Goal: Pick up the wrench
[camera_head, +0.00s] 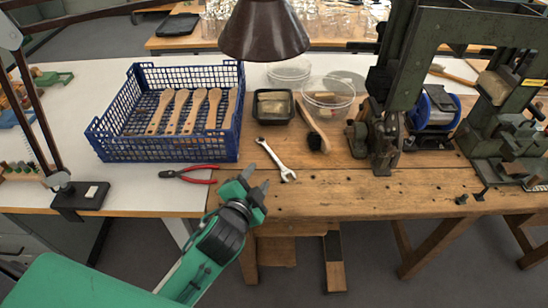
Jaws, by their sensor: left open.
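A silver wrench (277,160) lies flat on the wooden workbench (340,198), running from upper left to lower right. My left gripper (257,180), on a green arm from the lower left, is open and empty. It is at the bench's front edge, just left of the wrench's lower end in the picture, and appears apart from it. My right gripper is not in view.
Red-handled pliers (188,175) lie left of the wrench. A blue crate (165,150) holds wooden brush handles. A dark tray (274,106), a brush (314,130) and a dark lamp shade (264,32) are behind. Green machines (388,90) stand right. The front bench is mostly clear.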

